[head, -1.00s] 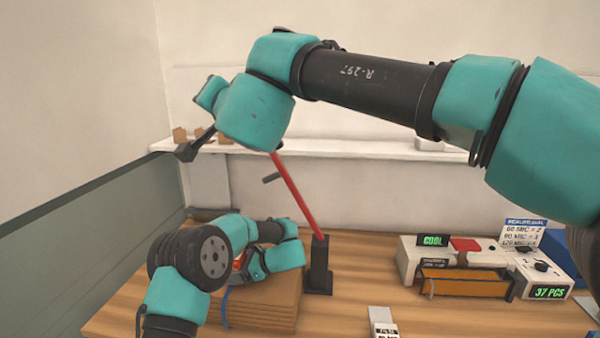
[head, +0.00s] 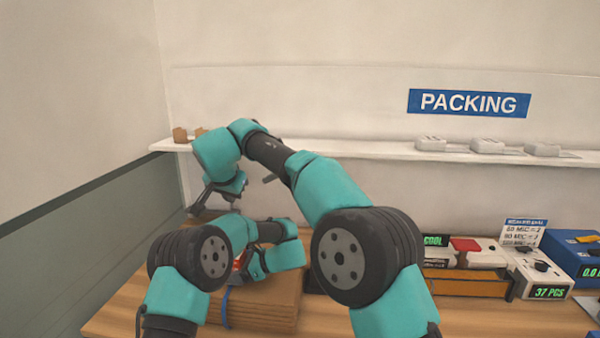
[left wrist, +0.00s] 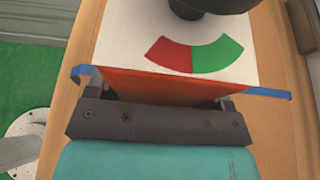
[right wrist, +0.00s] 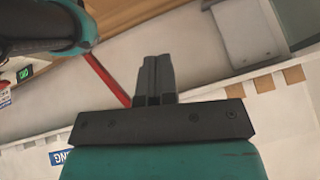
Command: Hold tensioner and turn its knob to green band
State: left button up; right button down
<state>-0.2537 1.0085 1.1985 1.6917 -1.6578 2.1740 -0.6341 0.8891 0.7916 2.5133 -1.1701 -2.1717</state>
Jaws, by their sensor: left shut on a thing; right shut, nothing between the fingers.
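The tensioner has an orange body (left wrist: 175,85) and a white face with a red and green band (left wrist: 195,54) in the left wrist view. Its black knob (left wrist: 210,8) is cut by the top edge, and I cannot see a pointer. A blue strap (head: 226,305) runs over the stack. My right gripper (right wrist: 155,78) is shut and empty, its dark fingers together. In the head view it is up and left of the tensioner, apart from it.
At the right stand a sealer with a red pad (head: 466,244), a counter box (head: 545,268) and a blue machine (head: 572,248). A shelf (head: 370,148) runs along the back wall.

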notch_tip(320, 180, down, 8)
jog(key=s+a+n+g, duration=0.1)
jog(key=s+g, duration=0.1)
jog(key=g, duration=0.2)
jog(key=shift+r+n+h, duration=0.15)
jog(key=shift+n+h, duration=0.25)
notch_tip(320, 180, down, 7)
